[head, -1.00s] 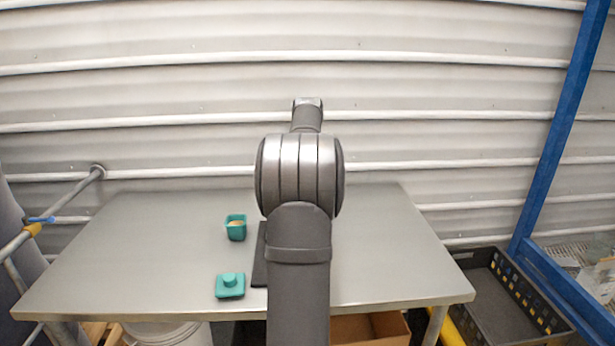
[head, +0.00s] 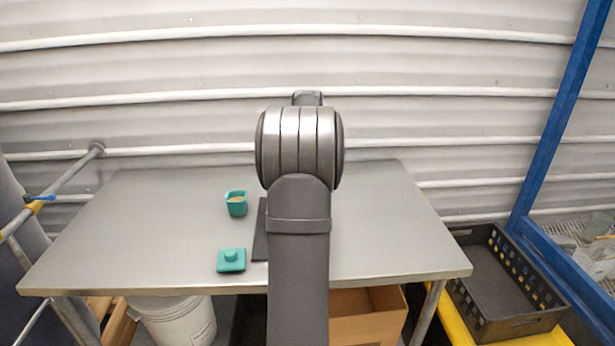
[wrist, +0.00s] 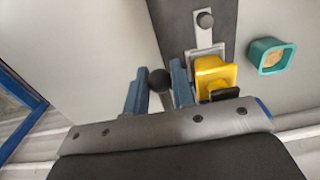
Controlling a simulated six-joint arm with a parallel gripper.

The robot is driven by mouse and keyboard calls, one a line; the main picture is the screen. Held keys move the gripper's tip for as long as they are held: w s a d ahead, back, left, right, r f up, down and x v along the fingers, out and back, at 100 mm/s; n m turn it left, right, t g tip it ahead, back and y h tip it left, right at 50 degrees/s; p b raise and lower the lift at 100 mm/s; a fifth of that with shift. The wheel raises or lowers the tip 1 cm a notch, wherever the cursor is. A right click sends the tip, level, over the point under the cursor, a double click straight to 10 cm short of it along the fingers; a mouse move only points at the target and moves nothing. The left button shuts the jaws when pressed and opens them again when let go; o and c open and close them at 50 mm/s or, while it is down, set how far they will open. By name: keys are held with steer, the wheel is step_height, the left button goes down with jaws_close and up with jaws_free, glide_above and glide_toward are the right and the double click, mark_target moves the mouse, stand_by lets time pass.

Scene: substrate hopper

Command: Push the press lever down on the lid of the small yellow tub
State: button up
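In the wrist view the yellow tub (wrist: 208,73) stands just right of my gripper's right finger, with a small black part at its near side. My gripper (wrist: 158,82) has its two blue fingers apart. A dark ball knob (wrist: 160,79) on a pale stem shows between them; I cannot tell whether the fingers touch it. Which knob belongs to the press lever is unclear. In the head view my arm hides the tub and my gripper.
A teal open cup (head: 236,204) with pale contents stands on the metal table (head: 150,220); it also shows in the wrist view (wrist: 270,57). A teal lid (head: 231,260) with a knob lies nearer. A dark mat (head: 260,245) is partly behind my arm. The table's left and right are clear.

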step_height(320, 180, down, 4)
stand_by(0.8)
steer(key=shift+r, duration=2.05)
steer(key=o, duration=0.6)
steer(key=shift+c, duration=0.2)
steer(key=shift+r, duration=3.45)
